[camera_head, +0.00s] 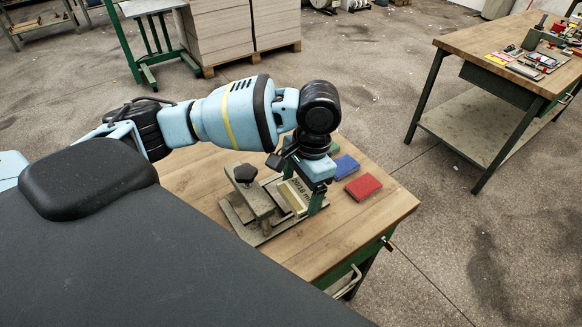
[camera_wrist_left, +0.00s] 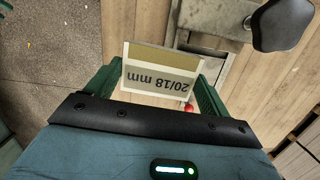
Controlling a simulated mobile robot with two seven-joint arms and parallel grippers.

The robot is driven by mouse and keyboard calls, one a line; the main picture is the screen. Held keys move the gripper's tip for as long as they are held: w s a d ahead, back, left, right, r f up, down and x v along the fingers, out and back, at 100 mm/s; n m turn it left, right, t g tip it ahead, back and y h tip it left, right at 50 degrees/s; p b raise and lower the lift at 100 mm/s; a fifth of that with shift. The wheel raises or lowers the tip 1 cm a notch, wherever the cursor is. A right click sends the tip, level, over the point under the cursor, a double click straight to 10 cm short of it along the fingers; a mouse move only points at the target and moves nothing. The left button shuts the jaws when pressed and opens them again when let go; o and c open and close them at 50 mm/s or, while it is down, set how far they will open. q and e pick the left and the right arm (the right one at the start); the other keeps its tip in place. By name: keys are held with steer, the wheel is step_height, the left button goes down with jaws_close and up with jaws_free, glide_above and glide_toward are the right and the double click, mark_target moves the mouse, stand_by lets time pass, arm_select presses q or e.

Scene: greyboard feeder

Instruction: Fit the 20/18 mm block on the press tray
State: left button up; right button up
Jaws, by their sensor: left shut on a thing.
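The 20/18 mm block (camera_wrist_left: 158,82) is a pale block with a grey printed label, held between the green fingers of my left gripper (camera_wrist_left: 160,78). The label reads upside down in the left wrist view. In the head view the block (camera_head: 294,196) is at the right side of the press tray (camera_head: 240,214), partly hidden by my left gripper (camera_head: 308,200). The tray is a grey metal fixture with a black knob (camera_head: 245,173); the knob also shows in the left wrist view (camera_wrist_left: 283,24). I cannot tell whether the block touches the tray. My right gripper is out of view.
Red (camera_head: 363,187), blue (camera_head: 346,167) and green (camera_head: 333,148) blocks lie on the wooden table (camera_head: 330,240), right of and behind the gripper. The table's right and front edges are close. A second table (camera_head: 455,43) with tools stands at the far right.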

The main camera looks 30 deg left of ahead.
arm_select(q)
steer(key=w+a+f+m, duration=0.1)
steer(key=w+a+m, duration=0.1)
steer(key=m, duration=0.3)
steer(key=w+a+f+m+t+p, duration=0.1)
steer(key=w+a+f+m, duration=0.1)
steer(key=m, duration=0.4)
steer(key=w+a+f+m+t, duration=0.1)
steer(key=w+a+m, duration=0.2)
steer(key=m, duration=0.3)
steer(key=shift+w+f+y+p, duration=0.1)
steer(key=shift+f+y+p, duration=0.2)
steer(key=shift+y+p, duration=0.1)
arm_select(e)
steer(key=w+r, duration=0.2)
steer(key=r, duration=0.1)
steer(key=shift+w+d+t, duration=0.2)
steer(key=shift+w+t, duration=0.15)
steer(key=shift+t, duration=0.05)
arm_select(q)
steer(key=shift+f, duration=0.15)
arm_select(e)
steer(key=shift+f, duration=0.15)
